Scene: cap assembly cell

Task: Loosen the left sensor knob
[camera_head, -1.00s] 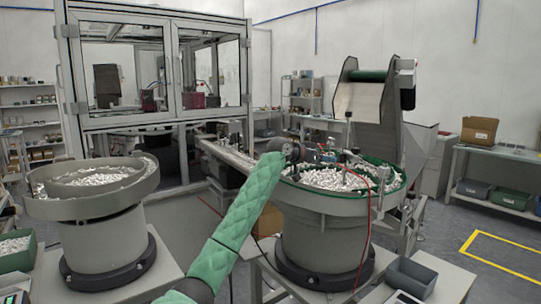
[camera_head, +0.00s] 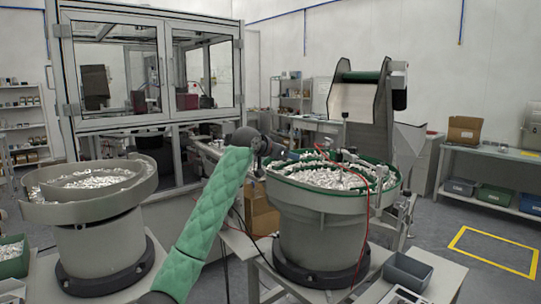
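My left arm in its green quilted sleeve rises from the bottom left of the head view. Its dark wrist and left gripper (camera_head: 272,153) are at the left rim of the right-hand bowl feeder (camera_head: 318,232). The fingers are too small and dark to tell whether they are open or shut, or whether they touch anything. Small sensor fittings and brackets (camera_head: 345,155) stand along this bowl's far rim. The left sensor knob cannot be made out. My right gripper is not in view.
A second bowl feeder (camera_head: 97,240) stands at left, with white caps in it. A red cable (camera_head: 366,225) hangs down the right feeder's front. A grey bin (camera_head: 407,272) sits on the table at lower right. A glazed machine enclosure (camera_head: 150,75) stands behind.

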